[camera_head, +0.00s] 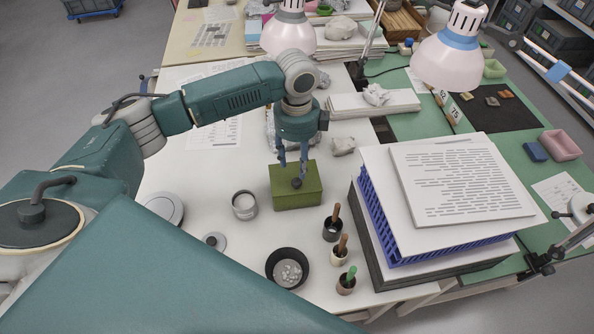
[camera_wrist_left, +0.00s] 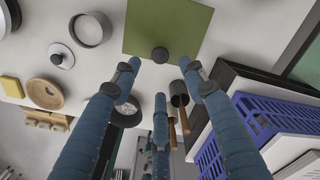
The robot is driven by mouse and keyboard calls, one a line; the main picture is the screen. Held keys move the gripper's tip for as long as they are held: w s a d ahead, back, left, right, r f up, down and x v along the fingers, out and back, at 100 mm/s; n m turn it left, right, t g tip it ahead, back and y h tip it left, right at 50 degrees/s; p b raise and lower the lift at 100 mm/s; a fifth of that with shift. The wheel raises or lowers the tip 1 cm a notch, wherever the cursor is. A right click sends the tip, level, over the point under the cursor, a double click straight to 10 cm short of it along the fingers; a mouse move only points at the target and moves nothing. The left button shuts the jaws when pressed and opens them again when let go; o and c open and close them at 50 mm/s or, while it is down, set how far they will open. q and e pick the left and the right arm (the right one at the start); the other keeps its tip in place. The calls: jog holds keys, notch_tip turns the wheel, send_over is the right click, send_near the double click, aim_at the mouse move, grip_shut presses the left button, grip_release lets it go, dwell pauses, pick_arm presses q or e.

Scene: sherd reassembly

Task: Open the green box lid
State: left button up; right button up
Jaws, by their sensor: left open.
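The green box (camera_head: 297,196) stands on the white table with its lid on. A dark round knob (camera_head: 296,183) sits on the lid. In the left wrist view the green lid (camera_wrist_left: 185,22) shows at the top, with the knob (camera_wrist_left: 160,54) near its lower edge. My left gripper (camera_head: 293,172) is open and points down over the box, its fingers close around or above the knob. I cannot tell whether they touch it. In the left wrist view its fingers (camera_wrist_left: 160,80) stand apart with nothing between them. My right gripper is not in view.
A black bowl (camera_head: 288,268) and several small pots with handled tools (camera_head: 333,228) are in front. A blue crate (camera_head: 377,222) with papers stacked on it stands to the right. Lamps hang behind.

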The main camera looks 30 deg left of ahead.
aim_at(297, 181)
pick_arm(q)
notch_tip(297, 181, down, 3)
jog(key=shift+s+f+p, duration=0.15)
jog(key=shift+f+p, duration=0.05)
jog(key=shift+p, duration=0.15)
jog(key=f, duration=0.3)
jog(key=shift+w+f+p, duration=0.2)
jog(key=shift+f+p, duration=0.15)
jog(key=shift+f, duration=0.45)
jog(key=shift+c, duration=0.3)
grip_shut()
jog(key=shift+w+a, duration=0.1)
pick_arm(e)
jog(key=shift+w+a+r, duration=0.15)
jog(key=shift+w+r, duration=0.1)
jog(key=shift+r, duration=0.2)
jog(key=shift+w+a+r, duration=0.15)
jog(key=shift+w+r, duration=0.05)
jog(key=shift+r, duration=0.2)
